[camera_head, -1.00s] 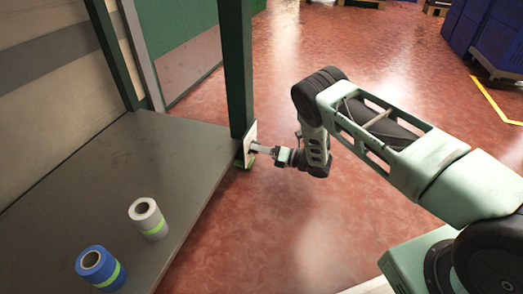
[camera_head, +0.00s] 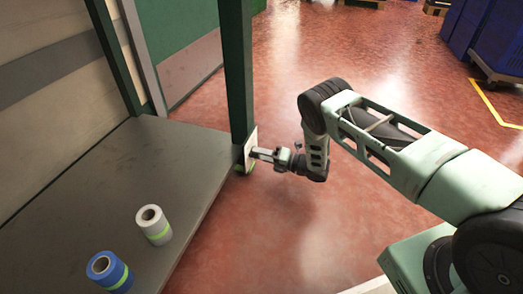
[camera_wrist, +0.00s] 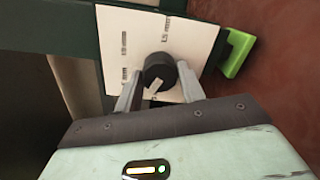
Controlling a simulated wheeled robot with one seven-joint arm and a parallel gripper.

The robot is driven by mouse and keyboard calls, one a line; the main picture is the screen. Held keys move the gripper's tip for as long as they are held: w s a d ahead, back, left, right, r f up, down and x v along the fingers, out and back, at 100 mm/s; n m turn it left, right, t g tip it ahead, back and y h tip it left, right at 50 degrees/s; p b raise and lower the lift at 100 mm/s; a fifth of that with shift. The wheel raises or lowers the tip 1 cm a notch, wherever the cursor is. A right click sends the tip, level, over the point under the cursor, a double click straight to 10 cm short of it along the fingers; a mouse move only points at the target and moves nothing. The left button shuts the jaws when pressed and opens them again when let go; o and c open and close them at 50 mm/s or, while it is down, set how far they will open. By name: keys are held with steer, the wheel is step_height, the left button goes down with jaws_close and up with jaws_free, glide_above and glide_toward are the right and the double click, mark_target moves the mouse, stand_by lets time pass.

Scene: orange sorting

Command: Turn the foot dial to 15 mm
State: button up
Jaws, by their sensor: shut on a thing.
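The foot dial is a black round knob (camera_wrist: 160,70) on a white plate (camera_wrist: 202,45), in the wrist view. A pale pointer mark on the knob faces its lower-left side. The plate carries small sideways labels in mm, too blurred to read surely. My gripper (camera_wrist: 160,84) is shut on the knob, one finger on each side. In the head view the plate (camera_head: 251,142) is fixed at the foot of a dark green post, and my gripper (camera_head: 256,153) reaches it from the right. The knob is hidden there.
A bright green tab (camera_wrist: 236,52) sticks out beside the plate. A grey platform (camera_head: 95,195) lies left of the post, with a white roll (camera_head: 153,226) and a blue roll (camera_head: 108,272) on it. Red floor is free around my arm. Blue crates (camera_head: 490,40) stand far right.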

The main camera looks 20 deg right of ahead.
steer(key=shift+d+m+g+y+p, duration=0.1)
steer(key=shift+m+g+y+p, duration=0.25)
steer(key=shift+m, duration=7.35)
steer(key=shift+d+m+g+y+p, duration=0.15)
steer(key=shift+m+p, duration=0.35)
steer(key=shift+m, duration=7.2)
steer(key=shift+a, duration=0.1)
steer(key=o, duration=1)
steer(key=shift+w, duration=0.1)
